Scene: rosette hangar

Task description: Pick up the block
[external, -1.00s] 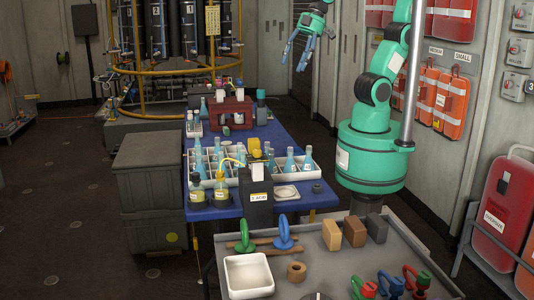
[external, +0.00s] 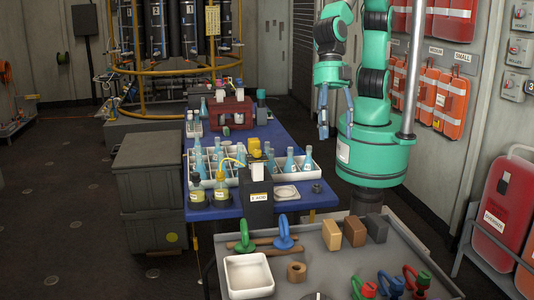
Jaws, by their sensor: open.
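Three blocks stand in a row on the grey tray table (external: 410,262): a tan block (external: 331,235), a brown block (external: 355,232) and a dark grey block (external: 377,228). The picture does not show which one is the block named in the task. My gripper (external: 337,122) is open and empty, with its fingers pointing down. It hangs in the air well above the blocks and appears farther back than them. Nothing hides the blocks.
The tray table also holds a white bin (external: 249,276), a brown ring (external: 296,271), green and blue ringed handles (external: 284,232), and red and green clamps (external: 390,284). A blue table (external: 230,212) with flasks and a black box (external: 258,204) stands behind.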

